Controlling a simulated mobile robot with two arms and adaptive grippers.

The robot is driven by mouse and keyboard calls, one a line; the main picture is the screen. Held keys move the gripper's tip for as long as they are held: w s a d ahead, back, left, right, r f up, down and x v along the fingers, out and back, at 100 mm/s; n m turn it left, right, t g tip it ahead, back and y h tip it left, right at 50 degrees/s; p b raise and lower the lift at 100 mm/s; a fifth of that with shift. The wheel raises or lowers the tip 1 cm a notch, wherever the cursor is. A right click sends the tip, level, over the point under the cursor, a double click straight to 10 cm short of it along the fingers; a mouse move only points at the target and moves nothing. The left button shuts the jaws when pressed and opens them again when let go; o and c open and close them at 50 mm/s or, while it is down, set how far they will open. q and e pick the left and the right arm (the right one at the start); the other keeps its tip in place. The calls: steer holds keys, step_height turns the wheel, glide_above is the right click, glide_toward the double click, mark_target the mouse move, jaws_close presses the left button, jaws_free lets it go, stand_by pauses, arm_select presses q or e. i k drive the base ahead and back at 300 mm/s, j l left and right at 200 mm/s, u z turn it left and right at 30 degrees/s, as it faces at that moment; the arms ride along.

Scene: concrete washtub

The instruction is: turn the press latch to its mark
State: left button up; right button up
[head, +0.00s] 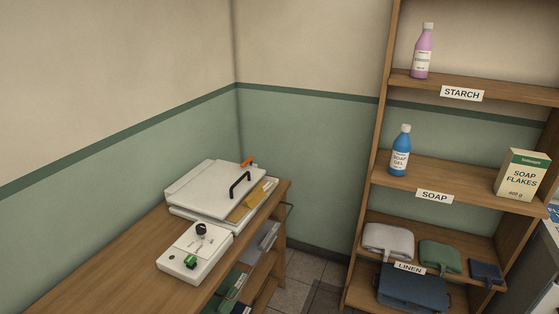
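A white press (212,190) with a flat lid and a black bar handle (240,184) sits at the far end of the wooden counter. A small orange lever (248,162) shows at its far right corner; it looks like the latch. Its mark is too small to make out. Tan cloth (240,208) sticks out from under the lid at the front right. A white control box (193,255) with a black knob (201,230) and a green switch (190,262) stands in front of the press. Neither of my grippers is in view.
The wooden counter (120,258) is bare at the left. Folded cloths lie on shelves below it. A wooden shelf unit (383,130) at the right holds a pink bottle (422,52), a blue bottle (400,150), a soap flakes box (522,174) and folded linen (388,240). Tiled floor lies between.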

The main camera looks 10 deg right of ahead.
mark_target(250, 160)
steer(key=u, duration=0.45)
steer(key=i+l+u, duration=0.3)
steer(key=l+u, duration=0.35)
steer(key=i+l+u, duration=0.15)
steer(key=l+u, duration=0.5)
steer(key=l, duration=0.15)
